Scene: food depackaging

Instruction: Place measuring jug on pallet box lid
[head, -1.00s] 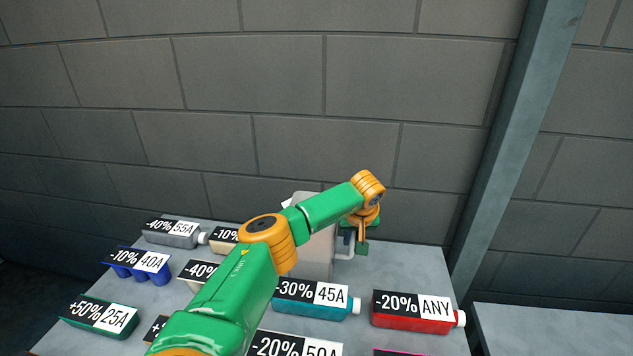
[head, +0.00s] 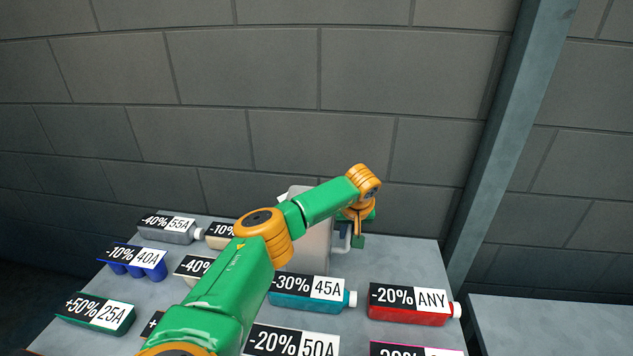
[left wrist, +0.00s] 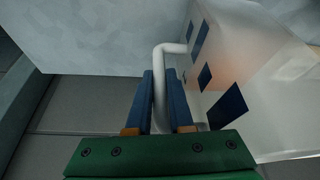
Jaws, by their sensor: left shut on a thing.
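The measuring jug (head: 316,248) is a pale, cloudy container standing at the back of the grey table, partly hidden behind my left arm in the head view. In the left wrist view the jug (left wrist: 235,75) shows dark blue marks on its side and a white handle. My left gripper (left wrist: 170,85) has its two blue fingers on either side of that handle, shut on it. In the head view my left gripper (head: 352,240) is at the jug's right side. I cannot make out a pallet box lid. My right gripper is not in view.
Labelled bottles and packs crowd the grey table (head: 400,260), including a teal bottle (head: 310,292) in front of the jug and a red bottle (head: 410,304) at the right. A block wall (head: 260,90) stands behind. A second grey surface (head: 550,325) lies beyond a gap at right.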

